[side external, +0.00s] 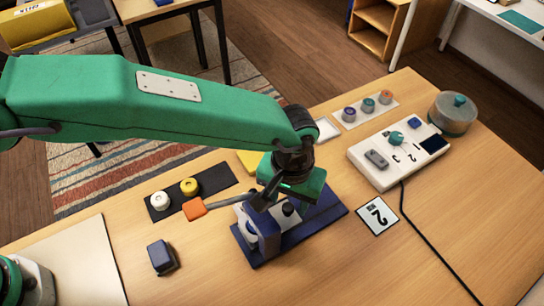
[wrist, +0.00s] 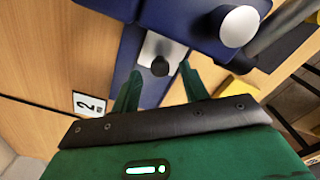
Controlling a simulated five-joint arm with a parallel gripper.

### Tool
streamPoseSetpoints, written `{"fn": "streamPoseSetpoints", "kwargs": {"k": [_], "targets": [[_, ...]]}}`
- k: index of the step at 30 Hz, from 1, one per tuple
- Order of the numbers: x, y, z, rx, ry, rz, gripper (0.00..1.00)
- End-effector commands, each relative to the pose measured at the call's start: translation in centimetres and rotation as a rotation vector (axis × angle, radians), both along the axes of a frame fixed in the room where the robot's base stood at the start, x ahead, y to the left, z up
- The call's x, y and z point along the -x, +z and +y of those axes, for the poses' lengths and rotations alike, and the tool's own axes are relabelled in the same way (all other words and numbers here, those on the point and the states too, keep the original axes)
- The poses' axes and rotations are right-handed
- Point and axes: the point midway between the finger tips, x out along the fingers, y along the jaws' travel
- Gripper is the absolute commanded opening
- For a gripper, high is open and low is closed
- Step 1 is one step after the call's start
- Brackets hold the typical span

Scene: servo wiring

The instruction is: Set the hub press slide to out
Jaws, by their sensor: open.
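The hub press is a dark blue base plate (side external: 327,208) with a blue upright (side external: 262,228) and an orange-handled lever (side external: 195,209) reaching left. Its pale slide carries a black knob (side external: 288,209), partly hidden by my gripper in the side view. In the wrist view the grey slide (wrist: 153,45) comes out from the blue press body, with the knob (wrist: 160,67) near its end. My gripper (wrist: 161,70) is open, its green fingertips on either side of the knob. Contact cannot be told.
A white panel (side external: 365,160) with controls and a round grey pot (side external: 453,113) stand at the right. A card marked 2 (side external: 378,215) lies beside the base. A dark tray (side external: 218,179) with small hubs and a blue block (side external: 162,257) are left. The front right table is clear except for a cable.

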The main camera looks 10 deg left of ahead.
Motion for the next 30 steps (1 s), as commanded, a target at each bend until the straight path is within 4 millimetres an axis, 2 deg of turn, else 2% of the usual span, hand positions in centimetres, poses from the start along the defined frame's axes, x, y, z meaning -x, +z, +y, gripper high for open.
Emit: {"fn": "streamPoseSetpoints", "kwargs": {"k": [6, 15, 17, 22, 30], "targets": [[0.0, -1.4, 0.0, 0.000, 0.000, 0.000, 0.44], [0.0, -1.6, 0.0, 0.000, 0.000, 0.000, 0.44], [0.0, -1.6, 0.0, 0.000, 0.000, 0.000, 0.35], [0.0, -1.6, 0.0, 0.000, 0.000, 0.000, 0.01], [-0.1, -1.6, -0.1, 0.000, 0.000, 0.000, 0.00]]}}
